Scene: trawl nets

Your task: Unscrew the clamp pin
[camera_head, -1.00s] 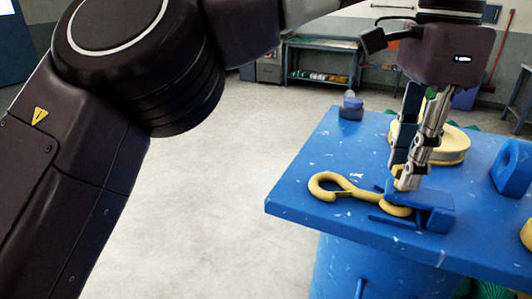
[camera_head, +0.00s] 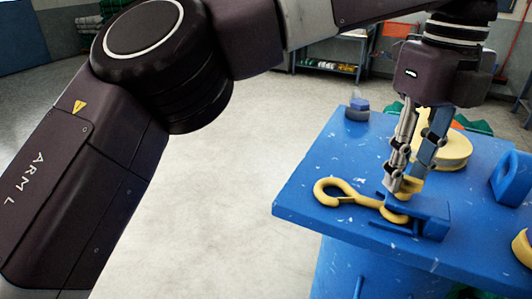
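A yellow hook (camera_head: 333,190) lies on the blue table top, and its shank runs right to a blue clamp block (camera_head: 430,215). A yellow piece (camera_head: 411,187) stands up at the clamp, right at my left fingertips; it may be the clamp pin's head, but the fingers partly hide it. My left gripper (camera_head: 404,182) points down over the clamp with its fingertips close together around or beside this piece. Whether they grip it I cannot tell. My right gripper is not in view.
The blue table (camera_head: 310,205) also holds a yellow rounded block (camera_head: 452,150) behind the gripper, a blue bracket (camera_head: 512,178) at right and a small blue-capped item (camera_head: 357,107) at the back corner. Open floor (camera_head: 220,200) lies left of the table.

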